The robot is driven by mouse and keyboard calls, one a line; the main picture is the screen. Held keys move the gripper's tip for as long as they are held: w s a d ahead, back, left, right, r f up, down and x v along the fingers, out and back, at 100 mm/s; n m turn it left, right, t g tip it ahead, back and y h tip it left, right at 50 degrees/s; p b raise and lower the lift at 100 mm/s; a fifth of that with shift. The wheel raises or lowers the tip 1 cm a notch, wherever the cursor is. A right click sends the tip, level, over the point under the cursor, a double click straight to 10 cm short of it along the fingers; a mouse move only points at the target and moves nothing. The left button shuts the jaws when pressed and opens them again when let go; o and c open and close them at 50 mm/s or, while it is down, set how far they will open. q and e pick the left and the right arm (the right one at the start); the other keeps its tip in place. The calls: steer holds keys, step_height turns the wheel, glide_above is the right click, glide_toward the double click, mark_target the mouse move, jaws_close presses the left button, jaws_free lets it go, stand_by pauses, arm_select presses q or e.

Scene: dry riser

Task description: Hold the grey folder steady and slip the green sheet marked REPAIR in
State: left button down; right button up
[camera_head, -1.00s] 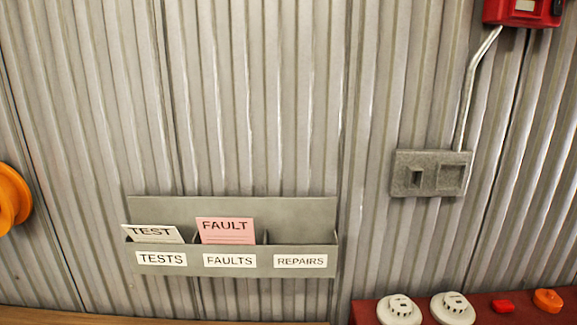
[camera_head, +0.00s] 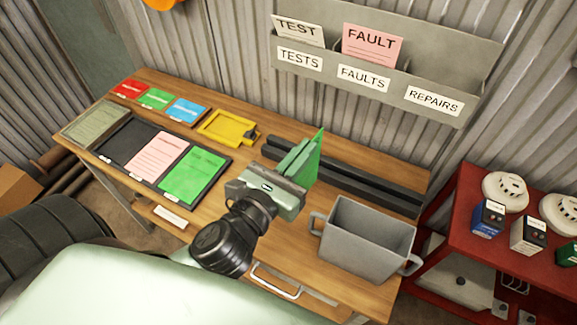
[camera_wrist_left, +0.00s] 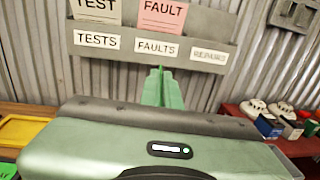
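My left gripper (camera_head: 298,167) is shut on a green sheet (camera_head: 316,155), which stands upright above the desk, seen nearly edge-on. The sheet shows in the left wrist view (camera_wrist_left: 172,92) below the wall holder; no writing on it is readable. The grey wall holder (camera_head: 450,47) has three pockets: TESTS with a white card, FAULTS with a pink card, and REPAIRS, where no card shows. The gripper is below the holder and apart from it. A flat grey-green folder-like item (camera_head: 95,123) lies at the desk's left end. My right gripper is not in view.
The wooden desk (camera_head: 270,240) carries a dark tray (camera_head: 112,143) with pink and green sheets, small coloured cards, a yellow holder (camera_head: 215,126), dark bars (camera_head: 370,182) and a grey two-handled bin (camera_head: 365,240). A red bench (camera_head: 470,190) with detectors and small boxes stands right.

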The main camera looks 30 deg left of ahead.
arm_select(q)
steer(key=w+d+r+m+g+h, duration=0.5)
steer(key=d+r+m+h, duration=0.2)
steer(key=d+r+h, duration=0.45)
steer(key=shift+s+d+r+m+g+h, duration=2.3)
steer(key=shift+s+m+g, duration=2)
steer(key=shift+g, duration=2.2)
step_height(320, 180, down, 7)
steer(key=w+m, duration=0.1)
